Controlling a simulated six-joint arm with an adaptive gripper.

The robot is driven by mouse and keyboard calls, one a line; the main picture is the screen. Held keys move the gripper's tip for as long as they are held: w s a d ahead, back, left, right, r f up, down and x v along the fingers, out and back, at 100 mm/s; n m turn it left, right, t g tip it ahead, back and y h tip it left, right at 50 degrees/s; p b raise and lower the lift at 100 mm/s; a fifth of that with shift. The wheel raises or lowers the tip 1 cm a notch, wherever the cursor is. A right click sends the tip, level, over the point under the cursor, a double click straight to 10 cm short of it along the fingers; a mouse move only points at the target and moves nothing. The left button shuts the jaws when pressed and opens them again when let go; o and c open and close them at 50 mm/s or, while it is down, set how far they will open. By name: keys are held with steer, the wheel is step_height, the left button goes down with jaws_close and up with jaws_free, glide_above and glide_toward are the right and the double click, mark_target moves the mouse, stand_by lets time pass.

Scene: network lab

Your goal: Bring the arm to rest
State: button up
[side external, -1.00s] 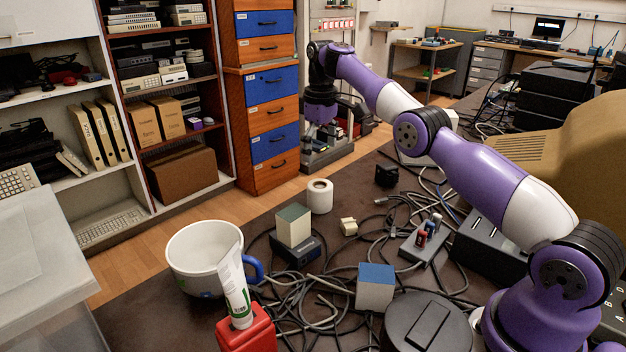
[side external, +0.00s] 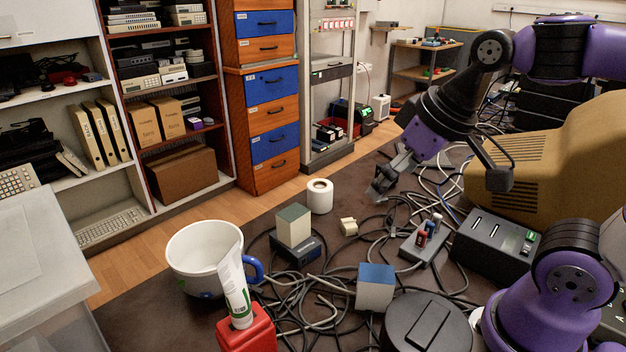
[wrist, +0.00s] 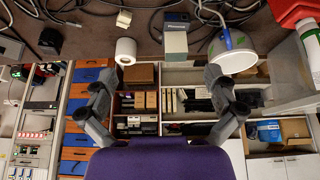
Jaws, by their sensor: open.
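My gripper (side external: 384,186) is raised over the far part of the dark table in the side external view, tilted down to the left. In the wrist view my gripper (wrist: 160,103) shows its two fingers wide apart with nothing between them. The wrist view looks past the table edge at the shelves and drawers. No object touches the fingers as far as I can see.
Below are a white roll (side external: 319,196), a block on a dark box (side external: 296,247), a white mug (side external: 204,258), a tube in a red holder (side external: 247,331) and a blue-topped block (side external: 375,288). Loose cables (side external: 320,300) cover the table. A beige monitor (side external: 540,150) stands right.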

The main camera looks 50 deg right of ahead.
steer(key=shift+s+a+f, duration=0.15)
steer(key=shift+s+f, duration=0.8)
steer(key=shift+f, duration=0.05)
stand_by(0.6)
